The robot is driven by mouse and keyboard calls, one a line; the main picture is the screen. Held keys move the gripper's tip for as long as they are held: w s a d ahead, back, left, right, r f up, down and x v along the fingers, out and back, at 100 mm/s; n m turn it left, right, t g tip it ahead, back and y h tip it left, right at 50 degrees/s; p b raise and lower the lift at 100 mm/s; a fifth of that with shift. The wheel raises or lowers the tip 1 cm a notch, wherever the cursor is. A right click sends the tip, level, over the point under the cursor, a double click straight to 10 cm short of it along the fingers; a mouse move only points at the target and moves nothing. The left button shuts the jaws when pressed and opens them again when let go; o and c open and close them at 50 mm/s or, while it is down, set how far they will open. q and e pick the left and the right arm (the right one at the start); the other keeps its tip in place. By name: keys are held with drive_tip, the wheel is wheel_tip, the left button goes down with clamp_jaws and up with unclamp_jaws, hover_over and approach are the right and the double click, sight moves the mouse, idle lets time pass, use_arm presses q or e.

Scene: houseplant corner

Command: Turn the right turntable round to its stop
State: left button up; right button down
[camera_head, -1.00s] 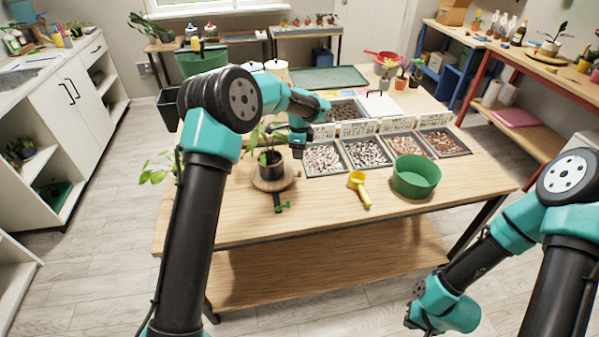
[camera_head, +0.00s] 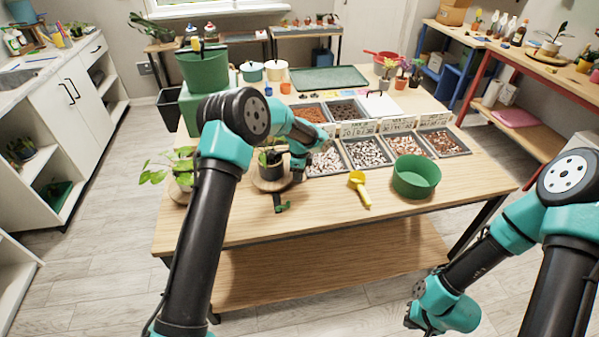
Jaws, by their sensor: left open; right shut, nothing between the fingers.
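The right turntable (camera_head: 258,184) is a round wooden disc on the front left of the table. A dark pot with a leafy plant (camera_head: 268,157) stands on it. A dark strip with a green end piece (camera_head: 281,208) juts out from its front. My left gripper (camera_head: 298,168) points down at the right side of the pot, close to the disc's right rim; I cannot tell whether it touches. It is open, with its fingertips small and hard to make out. My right gripper (camera_head: 411,318) is shut and empty, low in front of the table at the right.
Another leafy plant (camera_head: 158,172) stands left of my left arm, its base partly hidden. Trays of pebbles and chips (camera_head: 366,153), a yellow scoop (camera_head: 359,188) and a green round tub (camera_head: 416,177) lie to the right. The front table strip is bare.

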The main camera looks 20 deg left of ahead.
use_arm(q)
clamp_jaws()
drive_tip(key=shift+w+a, duration=0.1)
idle(0.6)
